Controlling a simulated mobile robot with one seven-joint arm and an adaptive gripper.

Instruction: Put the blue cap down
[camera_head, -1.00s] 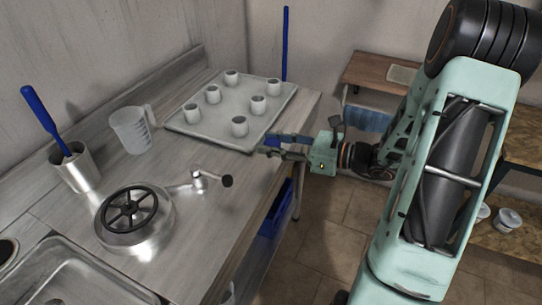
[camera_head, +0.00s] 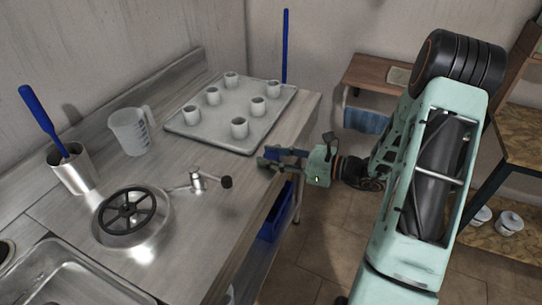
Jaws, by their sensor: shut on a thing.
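My gripper (camera_head: 268,158) reaches in from the right, with its fingers over the counter's right edge, just in front of the tray's near right corner. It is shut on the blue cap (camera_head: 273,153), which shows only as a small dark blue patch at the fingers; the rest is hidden. I cannot tell whether the cap touches the metal counter (camera_head: 232,207).
A grey tray (camera_head: 205,133) with several white cups stands behind. A lidded pot with a black handwheel (camera_head: 130,212), a small crank fitting (camera_head: 198,181), a clear jug (camera_head: 131,131) and a metal cup (camera_head: 72,169) stand leftward. Bare counter lies between fitting and gripper.

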